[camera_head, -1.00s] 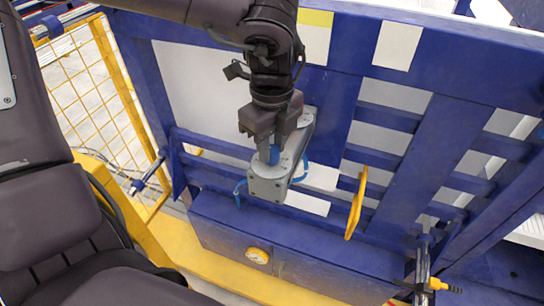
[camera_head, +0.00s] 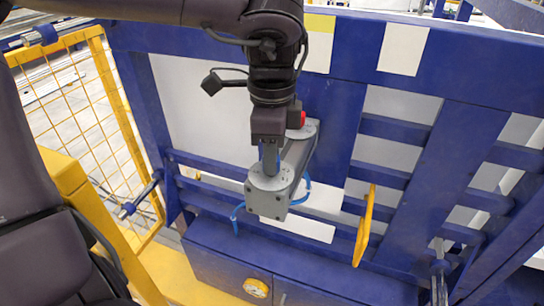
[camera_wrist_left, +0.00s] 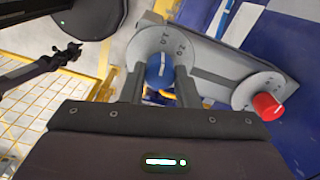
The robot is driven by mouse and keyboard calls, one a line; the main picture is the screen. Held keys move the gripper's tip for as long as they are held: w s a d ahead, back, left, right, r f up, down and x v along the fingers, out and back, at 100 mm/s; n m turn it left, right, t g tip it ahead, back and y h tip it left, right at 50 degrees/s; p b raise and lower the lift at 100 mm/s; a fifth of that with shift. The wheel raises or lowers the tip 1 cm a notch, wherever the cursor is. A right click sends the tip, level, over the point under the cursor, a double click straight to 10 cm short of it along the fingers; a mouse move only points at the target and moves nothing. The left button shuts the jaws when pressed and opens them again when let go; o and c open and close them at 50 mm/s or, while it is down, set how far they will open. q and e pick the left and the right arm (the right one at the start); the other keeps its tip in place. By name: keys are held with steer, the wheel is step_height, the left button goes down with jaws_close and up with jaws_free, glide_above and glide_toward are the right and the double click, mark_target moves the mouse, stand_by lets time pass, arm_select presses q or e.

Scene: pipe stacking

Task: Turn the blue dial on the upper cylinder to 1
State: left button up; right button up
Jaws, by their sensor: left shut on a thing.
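The blue dial (camera_wrist_left: 160,71) sits on a round grey plate (camera_wrist_left: 146,42) at one end of a long grey housing (camera_head: 301,150). My left gripper (camera_wrist_left: 161,84) is shut on the dial, with one finger on each side of it. A pale line shows on the dial; the small dark marks on the plate are too small to read surely. In the head view my left gripper (camera_head: 271,163) points down at the plate and hides most of the dial. A red knob (camera_wrist_left: 267,106) sits on the housing's other end. My right gripper is not in view.
The housing is mounted on a blue frame (camera_head: 345,95) with slats. Blue hoses (camera_head: 237,217) curve at its near end. A yellow handle (camera_head: 363,228) stands to the right, and a yellow mesh fence (camera_head: 75,110) to the left. A yellow knob (camera_head: 256,287) is on the lower blue box.

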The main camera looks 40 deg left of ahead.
arm_select(q)
steer(key=shift+r, duration=0.1)
stand_by(0.3)
steer(key=o, duration=1)
step_height(320, 180, up, 8)
steer(key=shift+f+p, duration=0.15)
steer(key=shift+p, duration=0.35)
